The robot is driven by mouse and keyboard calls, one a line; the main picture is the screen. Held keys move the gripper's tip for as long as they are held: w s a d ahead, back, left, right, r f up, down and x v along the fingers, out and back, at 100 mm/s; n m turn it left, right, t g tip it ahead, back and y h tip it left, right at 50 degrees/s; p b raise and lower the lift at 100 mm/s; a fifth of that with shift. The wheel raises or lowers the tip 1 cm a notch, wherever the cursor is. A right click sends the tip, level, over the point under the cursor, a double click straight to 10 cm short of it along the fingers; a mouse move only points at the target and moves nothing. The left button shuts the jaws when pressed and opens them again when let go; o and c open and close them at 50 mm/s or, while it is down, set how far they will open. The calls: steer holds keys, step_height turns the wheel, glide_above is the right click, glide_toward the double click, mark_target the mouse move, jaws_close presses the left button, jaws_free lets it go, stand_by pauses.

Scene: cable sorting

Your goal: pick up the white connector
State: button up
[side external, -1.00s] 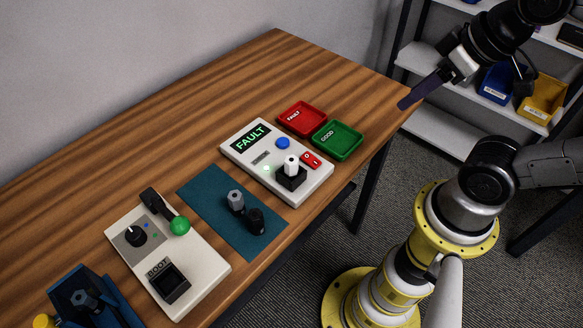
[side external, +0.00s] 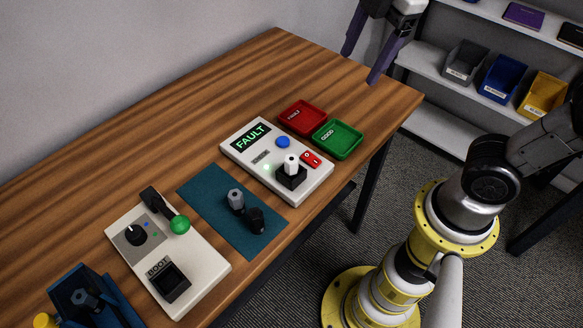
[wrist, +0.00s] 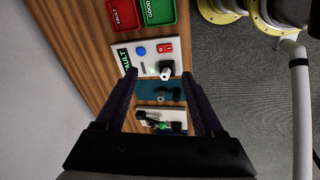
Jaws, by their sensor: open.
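The white connector (side external: 291,163) stands upright in a black socket (side external: 291,178) on the pale test panel (side external: 258,186), whose display reads FAULT. In the wrist view the white connector (wrist: 166,73) shows between my fingertips in the picture, well beyond them. My gripper (side external: 360,66) is open and empty. It hangs high near the back right of the table, up and to the right of the connector and apart from it. In the wrist view my gripper (wrist: 160,75) shows both dark fingers spread wide.
A red FAULT tray (side external: 303,118) and a green GOOD tray (side external: 338,139) lie behind the panel. A teal mat (side external: 213,205) holds grey and black connectors. A BOOT panel (side external: 200,265) with a green-knobbed lever stands at the front left. The table's back left is clear.

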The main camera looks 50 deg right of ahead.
steer(key=w+a+f+n+g, duration=0.2)
steer(key=w+a+n, duration=0.2)
steer(key=a, duration=0.2)
steer(key=n, duration=0.2)
glide_toward(292, 158)
steer(key=shift+g+h, duration=0.3)
steer(key=shift+g, duration=0.1)
steer(key=f, duration=0.4)
steer(key=shift+w+a, duration=0.2)
steer(key=shift+w+f, duration=0.15)
steer(key=shift+f, duration=2.7)
jaws_close()
